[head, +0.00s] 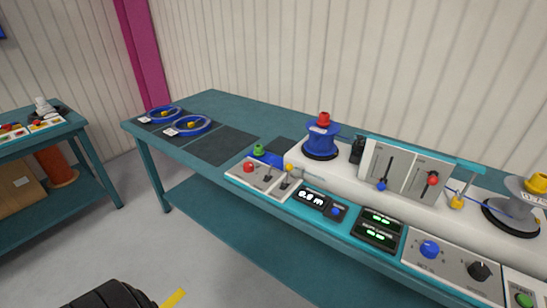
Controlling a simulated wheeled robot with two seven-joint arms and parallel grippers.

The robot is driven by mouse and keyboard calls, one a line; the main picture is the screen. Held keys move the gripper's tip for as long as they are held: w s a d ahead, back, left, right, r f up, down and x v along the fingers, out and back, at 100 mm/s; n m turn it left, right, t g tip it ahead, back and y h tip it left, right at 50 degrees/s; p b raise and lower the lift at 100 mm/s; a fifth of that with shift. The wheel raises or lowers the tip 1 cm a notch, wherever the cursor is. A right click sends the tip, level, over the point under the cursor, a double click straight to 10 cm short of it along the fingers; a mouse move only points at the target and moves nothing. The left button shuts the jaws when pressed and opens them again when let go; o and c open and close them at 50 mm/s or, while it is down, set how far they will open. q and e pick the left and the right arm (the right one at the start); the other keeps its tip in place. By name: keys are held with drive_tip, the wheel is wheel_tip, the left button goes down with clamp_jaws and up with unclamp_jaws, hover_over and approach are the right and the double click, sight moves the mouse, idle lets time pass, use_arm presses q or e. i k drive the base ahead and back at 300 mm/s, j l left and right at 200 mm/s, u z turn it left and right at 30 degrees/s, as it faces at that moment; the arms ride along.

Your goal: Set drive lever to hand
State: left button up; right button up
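A long teal bench holds a winding machine with several levers; the labels are too small to read, so I cannot tell which is the drive lever. A grey upright panel (404,172) has two slots: a blue-knobbed lever (382,186) low in the left slot and a red-knobbed lever (433,180) in the right slot. Neither of my grippers is in view.
A blue reel (322,138) and a grey reel (518,208) stand on the machine. A display (311,197), a blue button (429,249) and a black dial (479,271) line the front. Blue rings (188,126) lie on the bench's left end. Another teal table (50,133) stands left.

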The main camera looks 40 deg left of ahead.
sight(272, 160)
drive_tip(key=i+j+u, duration=0.1)
drive_tip(key=j, duration=0.3)
drive_tip(key=i+j, duration=0.1)
drive_tip(key=j, duration=0.35)
drive_tip(key=i+j+u, duration=0.15)
drive_tip(key=j, duration=0.25)
drive_tip(key=j+u, duration=0.1)
drive_tip(key=j, duration=0.3)
drive_tip(key=i, duration=0.05)
